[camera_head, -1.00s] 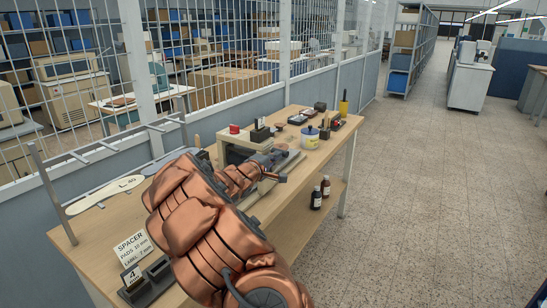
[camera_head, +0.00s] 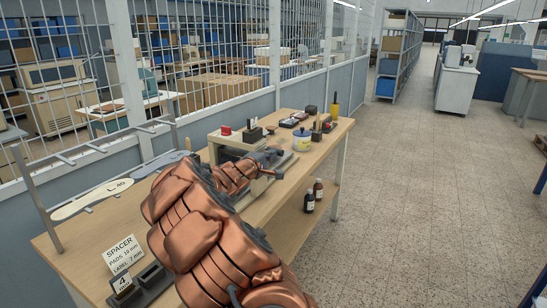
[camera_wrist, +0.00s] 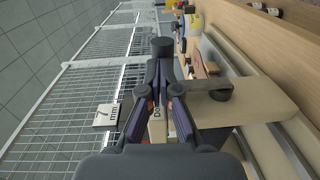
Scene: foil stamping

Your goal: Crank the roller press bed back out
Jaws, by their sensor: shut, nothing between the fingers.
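The roller press (camera_head: 226,141) is a beige frame on the wooden table; my arm hides much of it. A grey flat plate, seemingly its bed (camera_head: 284,159), shows at its right side. My gripper (camera_head: 266,158) is at the press's near side, beside the dark crank (camera_head: 274,173). In the wrist view my gripper (camera_wrist: 160,85) is shut, its fingers close together. A grey crank arm with a rounded end (camera_wrist: 222,94) lies right beside the fingers, against the beige press (camera_wrist: 262,108). A dark round knob (camera_wrist: 162,46) shows just past the fingertips; whether they touch it is unclear.
A yellow-white pot (camera_head: 302,141), small tools and blocks stand behind the press on the table (camera_head: 195,168). Two dark bottles (camera_head: 313,195) stand on the lower shelf. A wire-mesh partition runs along the table's back. The floor to the right is open.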

